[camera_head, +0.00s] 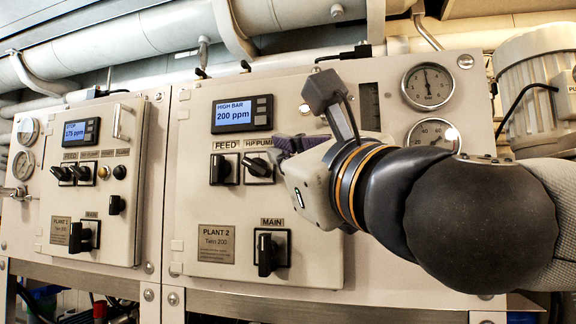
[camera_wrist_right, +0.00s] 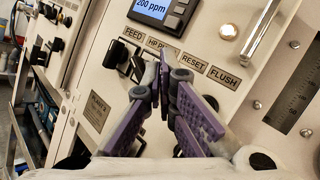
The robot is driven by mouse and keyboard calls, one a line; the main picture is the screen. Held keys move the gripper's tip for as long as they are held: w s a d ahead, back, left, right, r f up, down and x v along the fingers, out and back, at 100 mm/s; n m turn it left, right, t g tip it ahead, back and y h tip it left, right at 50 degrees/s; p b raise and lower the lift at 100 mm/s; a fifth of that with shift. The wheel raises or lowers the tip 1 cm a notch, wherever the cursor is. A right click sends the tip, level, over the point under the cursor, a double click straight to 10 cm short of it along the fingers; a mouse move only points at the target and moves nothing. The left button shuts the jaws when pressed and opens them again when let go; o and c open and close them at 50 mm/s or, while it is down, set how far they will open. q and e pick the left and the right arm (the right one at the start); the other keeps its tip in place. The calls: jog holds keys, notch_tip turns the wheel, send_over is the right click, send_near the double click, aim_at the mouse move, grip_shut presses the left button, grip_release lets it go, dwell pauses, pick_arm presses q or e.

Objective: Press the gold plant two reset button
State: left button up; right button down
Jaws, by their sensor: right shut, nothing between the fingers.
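The plant 2 panel (camera_head: 190,190) is the nearer control box, with a nameplate reading PLANT 2. Its RESET label (camera_wrist_right: 193,62) shows in the right wrist view, between the HP PUMP and FLUSH labels. The gold reset button itself is hidden behind my fingers in both views. My right gripper (camera_head: 280,148) is shut and empty, its purple-padded fingers pointing at the panel just right of the HP pump switch (camera_head: 257,166). The fingers (camera_wrist_right: 166,80) also show in the right wrist view, just below the labels. I cannot tell whether they touch the panel. My left gripper is not in view.
The plant 2 display (camera_head: 241,115) reads HIGH BAR, 200 ppm. The feed switch (camera_head: 222,170) and main switch (camera_head: 268,252) stick out nearby. The plant 1 panel (camera_head: 60,205) on the left has its own gold button (camera_head: 103,172). Gauges (camera_head: 428,87) sit above my right arm.

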jog(key=shift+w+d, duration=0.15)
jog(key=shift+w, duration=0.3)
jog(key=shift+w+d, duration=0.15)
jog(key=shift+w, duration=0.25)
dwell(0.7)
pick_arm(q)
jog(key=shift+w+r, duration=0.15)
pick_arm(e)
jog(key=shift+s+a, duration=0.25)
jog(key=shift+s, duration=0.6)
pick_arm(q)
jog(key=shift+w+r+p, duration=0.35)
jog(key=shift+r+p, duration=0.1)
jog(key=shift+p, duration=0.15)
pick_arm(e)
jog(key=s, duration=0.1)
jog(key=s+a, duration=0.1)
jog(key=s, duration=0.2)
jog(key=shift+s+a, duration=0.3)
jog(key=shift+s, duration=0.05)
